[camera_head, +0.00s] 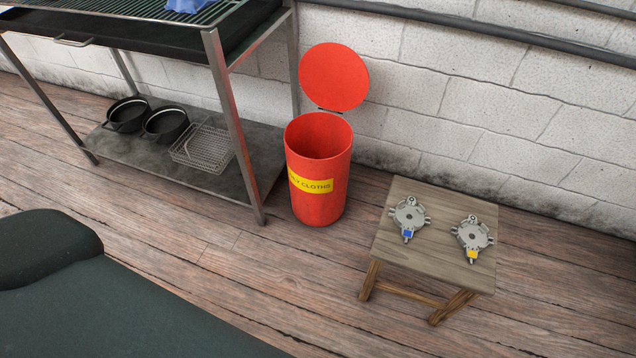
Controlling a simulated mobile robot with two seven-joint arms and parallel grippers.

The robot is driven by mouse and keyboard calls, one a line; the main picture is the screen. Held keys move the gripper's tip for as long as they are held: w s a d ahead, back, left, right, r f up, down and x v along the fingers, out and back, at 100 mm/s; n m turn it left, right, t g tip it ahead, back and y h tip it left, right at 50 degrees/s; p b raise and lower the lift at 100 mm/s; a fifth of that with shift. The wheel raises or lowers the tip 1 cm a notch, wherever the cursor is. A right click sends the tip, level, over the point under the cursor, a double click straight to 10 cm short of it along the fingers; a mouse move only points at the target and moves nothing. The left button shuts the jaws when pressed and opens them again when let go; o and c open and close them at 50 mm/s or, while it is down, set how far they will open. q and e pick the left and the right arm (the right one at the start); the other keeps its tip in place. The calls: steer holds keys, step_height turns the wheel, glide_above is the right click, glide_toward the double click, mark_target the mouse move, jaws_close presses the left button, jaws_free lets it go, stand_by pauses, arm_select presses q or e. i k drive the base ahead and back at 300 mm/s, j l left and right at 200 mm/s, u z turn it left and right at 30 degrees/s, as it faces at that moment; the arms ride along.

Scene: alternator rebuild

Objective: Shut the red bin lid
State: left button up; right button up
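The red bin (318,190) stands upright on the wooden floor against the white wall, with a yellow label reading in part "CLOTHS" on its front. Its round red lid (334,76) is open, tilted up and back above the rear rim near the wall. The bin's mouth is uncovered and its inside looks dark red; I see nothing in it. Neither of my grippers shows in the head view.
A metal rack (228,110) stands just left of the bin, with black pots (165,124) and a wire basket (203,147) on its lower shelf. A wooden stool (436,255) holding two metal alternator parts stands right of the bin.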

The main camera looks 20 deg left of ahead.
mark_target(333, 76)
steer(key=i+j+z, duration=0.2)
steer(key=j, duration=0.3)
steer(key=i+j+z, duration=0.1)
steer(key=j+z, duration=0.15)
steer(key=j, duration=0.25)
steer(key=i+j+z, duration=0.2)
steer(key=j, duration=0.35)
steer(key=k+l, duration=0.05)
steer(key=k, duration=0.05)
